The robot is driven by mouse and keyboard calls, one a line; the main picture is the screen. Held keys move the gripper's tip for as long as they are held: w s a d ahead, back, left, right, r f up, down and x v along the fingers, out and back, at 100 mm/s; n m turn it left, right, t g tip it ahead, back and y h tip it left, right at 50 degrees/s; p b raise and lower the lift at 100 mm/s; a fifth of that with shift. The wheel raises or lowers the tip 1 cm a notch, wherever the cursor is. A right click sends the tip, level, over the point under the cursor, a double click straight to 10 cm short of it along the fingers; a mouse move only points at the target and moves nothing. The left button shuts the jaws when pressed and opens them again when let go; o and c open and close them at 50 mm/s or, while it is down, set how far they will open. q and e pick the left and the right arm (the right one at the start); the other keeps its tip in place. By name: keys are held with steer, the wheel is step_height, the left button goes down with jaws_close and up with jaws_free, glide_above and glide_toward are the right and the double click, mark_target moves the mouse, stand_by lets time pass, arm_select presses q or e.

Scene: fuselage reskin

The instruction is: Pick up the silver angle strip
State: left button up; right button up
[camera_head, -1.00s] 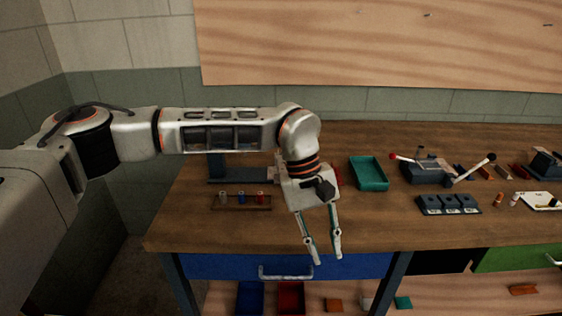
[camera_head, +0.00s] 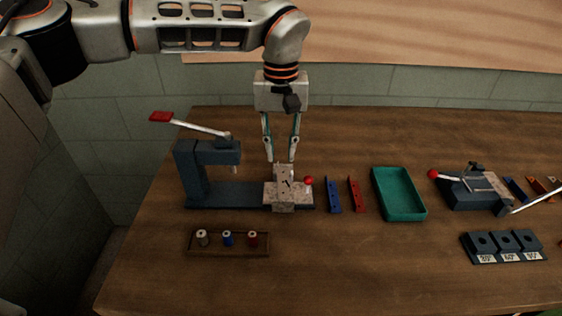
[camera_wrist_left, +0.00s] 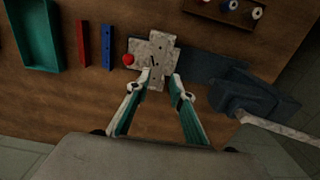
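A pale silver-grey mottled strip (camera_head: 284,172) with dark marks lies across a similar pale block at the right end of the blue-grey lever press base. It looks like the silver angle strip, but the matching surfaces blur their border. My left gripper (camera_head: 280,158) points down at the strip's far end, open and empty. In the left wrist view the strip (camera_wrist_left: 155,78) reaches between my two spread fingertips (camera_wrist_left: 160,77). I cannot tell the height gap or whether they touch. My right gripper is not in view.
The press (camera_head: 195,172) has a raised red-ended lever (camera_head: 200,126) left of my gripper. A red ball (camera_head: 308,181), blue strip (camera_head: 333,195), red strip (camera_head: 356,195) and green tray (camera_head: 399,194) stand to the right. A spool rack (camera_head: 228,250) is in front.

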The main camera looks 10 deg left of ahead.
mark_target(283, 179)
arm_select(q)
steer(key=shift+w+f, duration=0.25)
steer(key=shift+f, duration=0.2)
steer(key=shift+s+a+f, duration=0.1)
steer(key=shift+s+f, duration=0.1)
steer(key=shift+f, duration=0.8)
steer(key=f, duration=0.4)
steer(key=shift+w+a+f, duration=0.1)
steer(key=shift+a+f, duration=0.05)
steer(key=shift+a, duration=0.2)
steer(key=shift+f, duration=0.25)
jaws_close()
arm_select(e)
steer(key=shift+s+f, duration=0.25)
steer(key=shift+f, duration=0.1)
